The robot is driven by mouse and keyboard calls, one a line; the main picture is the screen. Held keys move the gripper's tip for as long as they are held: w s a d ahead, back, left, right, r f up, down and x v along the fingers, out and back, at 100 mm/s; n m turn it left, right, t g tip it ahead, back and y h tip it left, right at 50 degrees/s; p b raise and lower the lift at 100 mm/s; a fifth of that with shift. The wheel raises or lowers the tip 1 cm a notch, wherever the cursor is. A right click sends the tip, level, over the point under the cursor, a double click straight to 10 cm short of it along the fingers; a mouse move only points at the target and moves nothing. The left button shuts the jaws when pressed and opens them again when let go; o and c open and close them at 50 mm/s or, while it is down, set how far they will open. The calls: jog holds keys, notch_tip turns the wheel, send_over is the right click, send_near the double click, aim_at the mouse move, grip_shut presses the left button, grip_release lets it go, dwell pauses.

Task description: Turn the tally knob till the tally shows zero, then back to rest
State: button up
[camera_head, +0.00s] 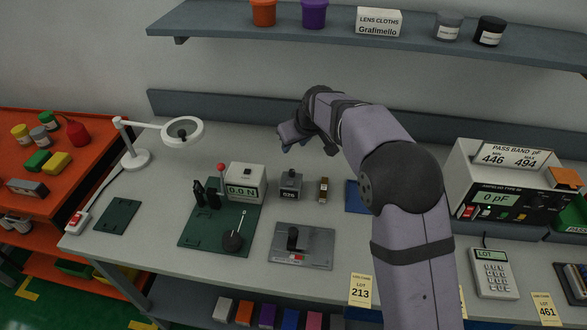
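The tally (289,190) looks to be the small dark grey box near the middle of the bench. Its front window shows small digits, perhaps 026 or 029, too small to read surely. A dark knob-like part (291,173) sits on its top. My gripper (284,141) is above the bench, behind the tally in the picture and apart from it. It points left, and my arm comes in from the lower right. The fingers are small and dark, so I cannot tell whether they are open or shut. I see nothing held in them.
Left of the tally, a force meter (246,181) reads 0.0 N by a green mat (192,240) with a black round base (233,241). A grey plate with a black post (312,255) lies in front. A small brown-and-metal piece (323,189) stands right. A lamp (137,157) is left.

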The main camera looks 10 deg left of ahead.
aim_at(292, 171)
jog(key=shift+m+g+h, duration=0.3)
jog(key=shift+m+g, duration=0.1)
jog(key=shift+g, duration=0.5)
jog(key=shift+s+a+f+p, duration=0.1)
jog(key=shift+s+f+p, duration=0.25)
jog(key=shift+f, duration=1.15)
jog(key=shift+s+d+f+p, duration=0.1)
jog(key=shift+f+p, duration=0.5)
jog(key=shift+f, duration=0.85)
jog(key=shift+s+a+f+p, duration=0.1)
jog(key=shift+s+f+p, duration=0.25)
jog(key=shift+f, duration=1.15)
jog(key=shift+w, duration=0.1)
grip_shut()
